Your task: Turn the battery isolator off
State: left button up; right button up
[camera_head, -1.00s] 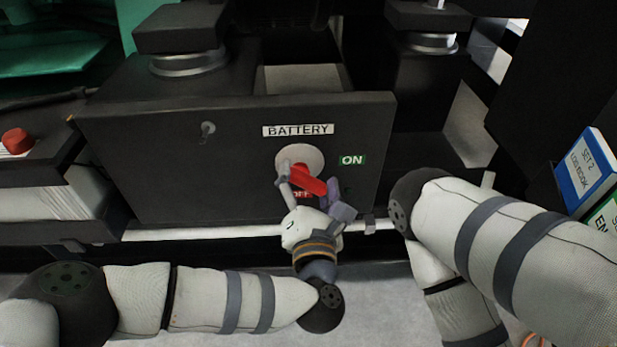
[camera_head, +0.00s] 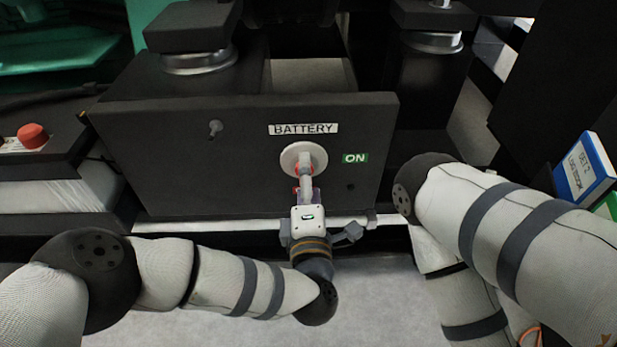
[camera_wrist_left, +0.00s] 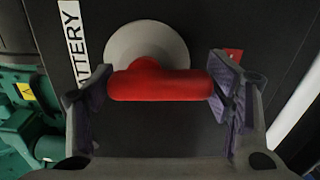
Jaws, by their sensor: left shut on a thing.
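The battery isolator's round pale hub (camera_head: 290,158) is on the front of a dark box, under a BATTERY label (camera_head: 303,129). A green ON label (camera_head: 355,158) is to its right. My left gripper (camera_head: 305,185) is below the hub and covers most of the handle in the head view. In the left wrist view the red handle (camera_wrist_left: 160,84) lies between the fingers (camera_wrist_left: 160,90), its ends at the two pads. My right gripper is out of view.
My right arm stands close at the right of the box. A red button (camera_head: 33,135) is at the far left, and a blue log book (camera_head: 584,172) at the far right. A pale rail (camera_head: 180,226) runs below the box. Grey floor lies in front.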

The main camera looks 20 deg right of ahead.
pick_arm(q)
jog(key=shift+a+m, duration=0.1)
jog(key=shift+m, duration=0.4)
jog(key=o, duration=1.2)
jog(key=shift+c, duration=0.2)
jog(key=v, duration=1.2)
